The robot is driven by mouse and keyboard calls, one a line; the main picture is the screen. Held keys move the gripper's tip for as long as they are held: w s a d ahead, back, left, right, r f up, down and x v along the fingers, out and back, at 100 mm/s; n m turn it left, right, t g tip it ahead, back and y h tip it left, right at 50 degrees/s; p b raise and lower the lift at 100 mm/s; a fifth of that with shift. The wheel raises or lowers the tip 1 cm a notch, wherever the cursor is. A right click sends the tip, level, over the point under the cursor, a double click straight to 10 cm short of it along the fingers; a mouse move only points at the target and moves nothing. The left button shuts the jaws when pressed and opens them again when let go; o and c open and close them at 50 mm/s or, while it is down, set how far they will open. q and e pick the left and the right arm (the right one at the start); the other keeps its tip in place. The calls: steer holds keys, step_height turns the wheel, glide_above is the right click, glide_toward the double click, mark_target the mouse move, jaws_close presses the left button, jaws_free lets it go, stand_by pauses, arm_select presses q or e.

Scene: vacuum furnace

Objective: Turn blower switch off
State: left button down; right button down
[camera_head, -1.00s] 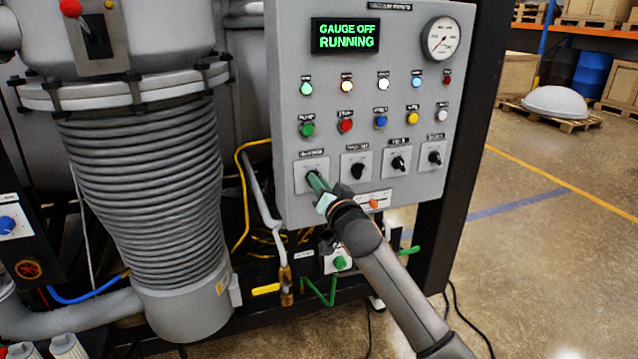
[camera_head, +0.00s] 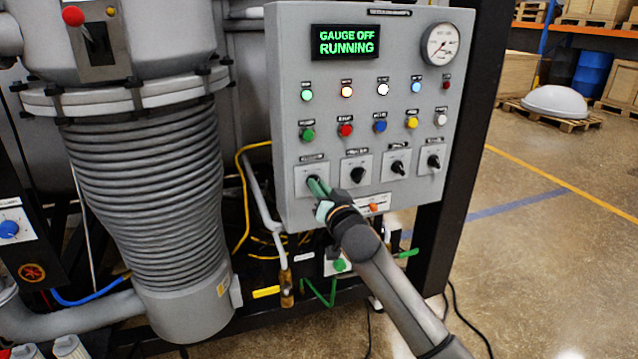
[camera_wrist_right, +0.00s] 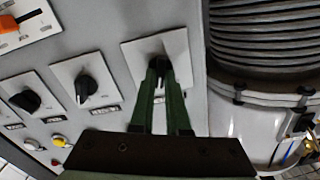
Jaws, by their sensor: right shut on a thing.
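The control panel (camera_head: 290,100) is a grey box with a row of black rotary switches on white plates along its lower part. My right gripper (camera_head: 315,184) is at the leftmost switch (camera_head: 309,170). In the right wrist view, the green fingers of my right gripper (camera_wrist_right: 163,75) are shut on the black knob of that switch (camera_wrist_right: 158,62). The fingers hide part of the knob, and its label is too small to read. The panel display (camera_head: 346,41) reads "GAUGE OFF RUNNING". My left gripper is out of view.
Three other rotary switches (camera_head: 358,173) sit to the right in the same row. Coloured buttons and lamps are above them, with a round gauge (camera_head: 440,41) at the top right. An orange-handled switch (camera_head: 373,207) is just below. A ribbed grey column (camera_head: 145,190) stands left; open floor lies right.

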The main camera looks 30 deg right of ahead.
steer(key=shift+a+n+p, duration=0.15)
steer(key=shift+n+p, duration=2.3)
steer(key=shift+n, duration=2.35)
steer(key=c, duration=0.9)
jaws_free()
steer(key=b+v, duration=0.1)
steer(key=v, duration=1.1)
steer(key=shift+s, duration=0.2)
steer(key=shift+a, duration=0.1)
